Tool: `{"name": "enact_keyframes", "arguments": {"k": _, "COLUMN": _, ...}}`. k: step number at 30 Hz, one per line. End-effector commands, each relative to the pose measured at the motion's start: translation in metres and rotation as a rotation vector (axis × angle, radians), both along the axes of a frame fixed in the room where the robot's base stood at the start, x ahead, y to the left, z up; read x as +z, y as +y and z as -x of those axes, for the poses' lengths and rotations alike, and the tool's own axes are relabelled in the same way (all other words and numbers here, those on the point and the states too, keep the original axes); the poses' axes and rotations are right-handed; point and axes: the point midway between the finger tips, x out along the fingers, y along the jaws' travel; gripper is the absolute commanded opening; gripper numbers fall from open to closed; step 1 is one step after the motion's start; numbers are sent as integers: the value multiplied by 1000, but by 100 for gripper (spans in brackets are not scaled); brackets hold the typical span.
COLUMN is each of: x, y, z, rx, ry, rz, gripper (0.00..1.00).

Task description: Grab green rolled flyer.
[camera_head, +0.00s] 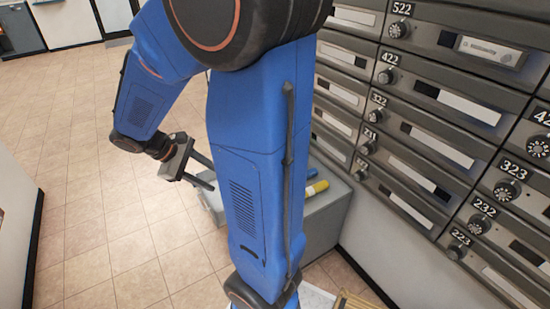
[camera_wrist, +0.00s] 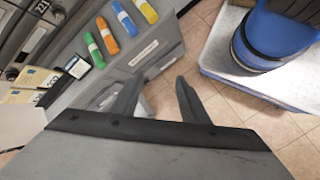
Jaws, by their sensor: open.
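The green rolled flyer (camera_wrist: 95,51) lies on a grey surface in the upper left of the wrist view. It is the leftmost in a row with an orange rolled flyer (camera_wrist: 108,35), a blue one (camera_wrist: 124,18) and a yellow one (camera_wrist: 147,10). My gripper (camera_wrist: 158,80) is open and empty, apart from the flyers, which lie up and left of its fingers. In the head view my gripper (camera_head: 212,176) hangs left of the grey box top. The green flyer is hidden there, behind my blue arm.
The grey box (camera_head: 325,210) stands against the mailbox wall (camera_head: 420,120). A yellow flyer (camera_head: 316,187) and a blue one (camera_head: 312,172) show on it. Cards (camera_wrist: 25,96) and a dark small box (camera_wrist: 77,66) lie left of the green flyer. Tiled floor (camera_head: 90,190) is open at left.

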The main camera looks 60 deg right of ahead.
Motion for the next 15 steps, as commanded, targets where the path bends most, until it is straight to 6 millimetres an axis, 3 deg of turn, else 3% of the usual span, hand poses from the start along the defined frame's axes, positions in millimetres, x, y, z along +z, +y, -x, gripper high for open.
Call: {"name": "enact_keyframes", "arguments": {"k": 15, "x": -56, "y": -92, "z": -39, "rx": 121, "ry": 452, "rz": 184, "gripper": 41}}
